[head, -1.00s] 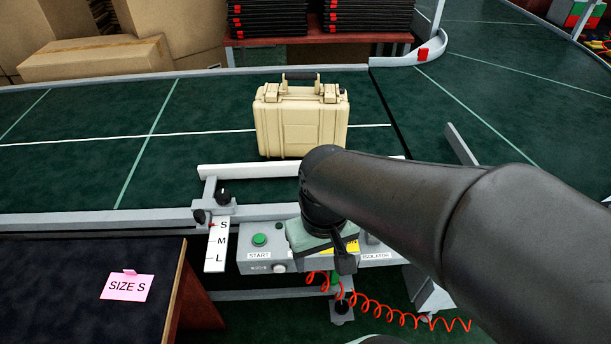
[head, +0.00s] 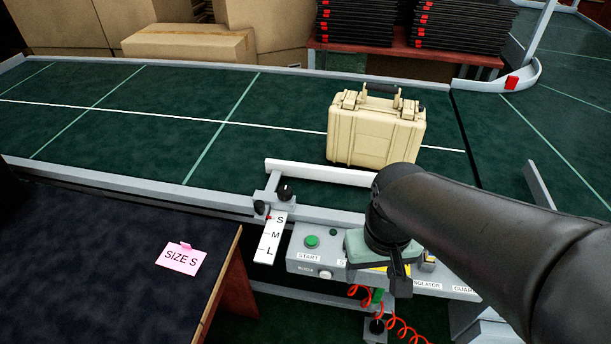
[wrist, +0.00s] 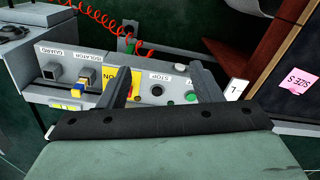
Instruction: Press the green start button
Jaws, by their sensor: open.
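The green start button (head: 312,241) sits on the grey control box (head: 304,267) at the conveyor's near edge, above a START label. In the wrist view the green button (wrist: 192,97) shows close beside my right-hand finger. My gripper (wrist: 160,68) is open and empty, its two fingers apart over the control box. The dark stop button (wrist: 157,90) shows between the fingers. In the head view my gripper (head: 400,287) is right of the start button, covering the middle of the box. I cannot tell whether a finger touches the box.
A beige case (head: 376,132) stands on the green conveyor (head: 230,120) behind the box. A size slider (head: 271,238) is left of the button. A dark table (head: 90,260) with a pink SIZE S note (head: 181,258) is at left. A red coiled cable (head: 400,328) hangs below.

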